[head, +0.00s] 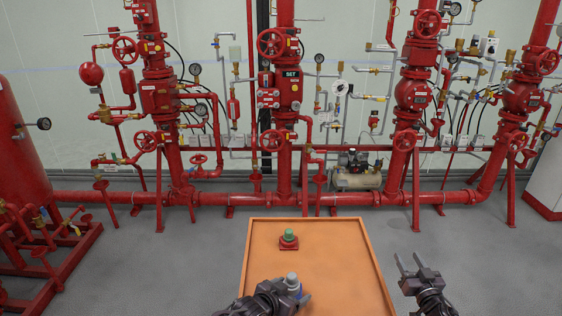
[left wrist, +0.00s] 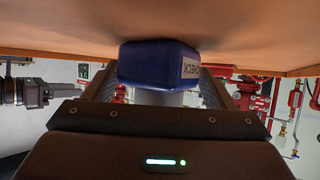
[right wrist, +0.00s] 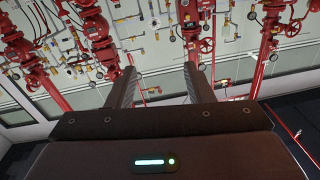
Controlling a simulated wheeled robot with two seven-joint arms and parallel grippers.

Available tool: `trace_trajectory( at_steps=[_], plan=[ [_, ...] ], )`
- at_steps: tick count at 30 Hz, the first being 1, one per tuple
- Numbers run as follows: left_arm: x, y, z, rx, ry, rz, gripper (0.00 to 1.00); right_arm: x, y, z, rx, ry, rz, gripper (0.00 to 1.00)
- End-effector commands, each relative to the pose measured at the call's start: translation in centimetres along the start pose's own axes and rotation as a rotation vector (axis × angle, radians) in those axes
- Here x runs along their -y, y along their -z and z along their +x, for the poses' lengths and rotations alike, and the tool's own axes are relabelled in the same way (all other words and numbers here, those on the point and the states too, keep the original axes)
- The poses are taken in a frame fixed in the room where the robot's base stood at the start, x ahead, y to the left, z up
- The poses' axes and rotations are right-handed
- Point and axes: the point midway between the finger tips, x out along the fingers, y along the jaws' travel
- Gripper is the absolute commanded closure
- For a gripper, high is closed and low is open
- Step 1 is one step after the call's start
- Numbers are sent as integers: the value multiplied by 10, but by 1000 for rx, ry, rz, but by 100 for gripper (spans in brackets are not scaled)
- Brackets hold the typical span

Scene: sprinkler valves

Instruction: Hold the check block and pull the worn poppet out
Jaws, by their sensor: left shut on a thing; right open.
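The blue check block (left wrist: 150,65), with a white CHECK label, is between the fingers of my left gripper (left wrist: 160,86), which is shut on it. The left wrist view is upside down, and the block appears to rest on the orange table top. A grey poppet (head: 292,277) sticks up from the block; its pale stem also shows in the left wrist view (left wrist: 160,98). In the head view my left gripper (head: 290,292) hides much of the block. My right gripper (head: 409,259) is open and empty, to the right of the table; its spread fingers show in the right wrist view (right wrist: 160,85).
A red block with a green top (head: 289,239) stands farther back on the orange table (head: 335,250). The table's right half is clear. Red pipes and valves (head: 290,75) line the wall behind. A red tank (head: 18,145) stands at the left.

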Motion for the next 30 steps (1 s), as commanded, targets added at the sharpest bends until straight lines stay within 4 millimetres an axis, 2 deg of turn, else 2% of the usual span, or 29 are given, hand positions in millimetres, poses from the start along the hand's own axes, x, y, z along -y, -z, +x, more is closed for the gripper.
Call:
trace_trajectory(
  at_steps=[1,5,8,11,17,21,24,27,30],
  plan=[
    [-1,0,0,0,-1,1,49,19,17,19,-19,-9,42,53],
    [-1,0,0,0,-1,1,49,67,40,59,18,-90,162,53],
    [-1,0,0,0,-1,1,49,108,40,78,119,-165,235,53],
    [-1,0,0,0,-1,1,49,148,27,83,267,-228,273,53],
    [0,0,0,1,-1,0,49,232,3,65,616,-277,268,53],
    [0,0,0,1,-1,0,49,287,2,37,860,-255,208,53],
    [0,0,0,1,-1,0,50,318,8,13,1012,-220,144,53],
    [0,0,0,1,0,0,50,338,16,-8,1132,-183,76,53],
    [0,0,0,1,0,0,50,350,24,-25,1217,-153,19,53]
  ],
)
